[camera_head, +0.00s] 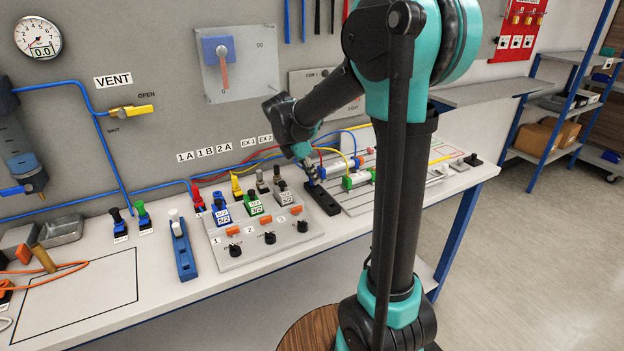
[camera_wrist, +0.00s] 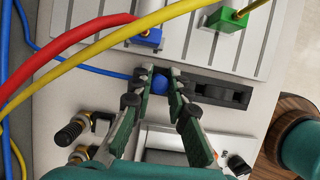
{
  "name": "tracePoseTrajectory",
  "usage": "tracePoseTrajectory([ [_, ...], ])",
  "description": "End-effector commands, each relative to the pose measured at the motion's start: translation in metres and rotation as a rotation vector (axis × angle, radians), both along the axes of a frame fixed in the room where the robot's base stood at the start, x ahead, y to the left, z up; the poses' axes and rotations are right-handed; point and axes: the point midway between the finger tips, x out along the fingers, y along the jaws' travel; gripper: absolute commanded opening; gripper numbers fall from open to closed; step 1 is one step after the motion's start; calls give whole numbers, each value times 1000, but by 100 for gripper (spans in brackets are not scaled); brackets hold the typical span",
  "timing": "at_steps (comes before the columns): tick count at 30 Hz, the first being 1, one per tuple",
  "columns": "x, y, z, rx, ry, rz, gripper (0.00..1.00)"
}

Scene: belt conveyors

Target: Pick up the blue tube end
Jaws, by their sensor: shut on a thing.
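The blue tube end (camera_wrist: 160,83) shows in the wrist view as a small blue round piece between my fingertips. My gripper (camera_wrist: 160,88) is shut on it, one finger on each side. A thin blue tube (camera_wrist: 88,70) runs in from the left toward the fingertips. The black block (camera_wrist: 228,95) also shows in the wrist view, just right of my fingertips.
A slotted plate with a blue fitting (camera_wrist: 148,38) and a green fitting (camera_wrist: 228,18) lies beyond my fingers. Yellow (camera_wrist: 110,50) and red (camera_wrist: 70,65) tubes cross close by on the left. A valve panel (camera_head: 262,235) stands left of the black block.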

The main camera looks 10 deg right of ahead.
Motion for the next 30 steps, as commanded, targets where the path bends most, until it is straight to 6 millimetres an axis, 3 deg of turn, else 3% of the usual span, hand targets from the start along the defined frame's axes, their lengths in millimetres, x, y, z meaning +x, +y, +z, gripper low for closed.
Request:
tracePoseTrajectory([
  [5, 0, 0, 3, 0, 0, 0, 0],
  [11, 0, 0, 22, 0, 0, 0, 0],
  [30, 0, 0, 172, 0, 0, 0, 0],
])
